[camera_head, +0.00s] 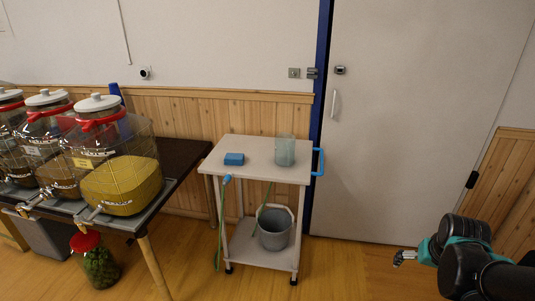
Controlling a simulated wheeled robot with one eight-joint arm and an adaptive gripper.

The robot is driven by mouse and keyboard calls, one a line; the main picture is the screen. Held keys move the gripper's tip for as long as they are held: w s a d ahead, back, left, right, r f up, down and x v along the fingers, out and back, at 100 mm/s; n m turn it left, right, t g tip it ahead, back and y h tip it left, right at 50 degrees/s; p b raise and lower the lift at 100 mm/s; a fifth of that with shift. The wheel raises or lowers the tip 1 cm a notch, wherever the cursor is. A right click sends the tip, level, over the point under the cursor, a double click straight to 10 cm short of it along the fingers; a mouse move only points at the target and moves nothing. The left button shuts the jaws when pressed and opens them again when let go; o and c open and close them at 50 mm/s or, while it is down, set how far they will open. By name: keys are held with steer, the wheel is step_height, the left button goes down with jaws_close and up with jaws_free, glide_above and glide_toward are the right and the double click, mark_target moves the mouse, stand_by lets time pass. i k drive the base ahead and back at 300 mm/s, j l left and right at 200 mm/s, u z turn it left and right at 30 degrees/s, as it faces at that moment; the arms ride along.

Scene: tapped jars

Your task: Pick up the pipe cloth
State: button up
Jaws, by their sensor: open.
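No thing in the head view is plainly a pipe cloth. A small blue block-like thing (234,159), perhaps a folded cloth or a sponge, lies on the top of a white cart (258,146), left of a grey-green cup. Another blue thing (116,91) shows partly behind the jars; I cannot tell what it is. My gripper (403,257) is at the lower right, in front of the closed door, well to the right of the cart. It is open, small in view, and touches nothing that I can see.
The cup (285,152) stands on the cart, with a grey bucket (274,229) on its lower shelf. A green hose (218,240) hangs at its left. Large tapped jars (121,186) line the left table. Floor between cart and gripper is clear.

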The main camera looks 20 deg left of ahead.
mark_target(230, 159)
steer(key=u, duration=1.4)
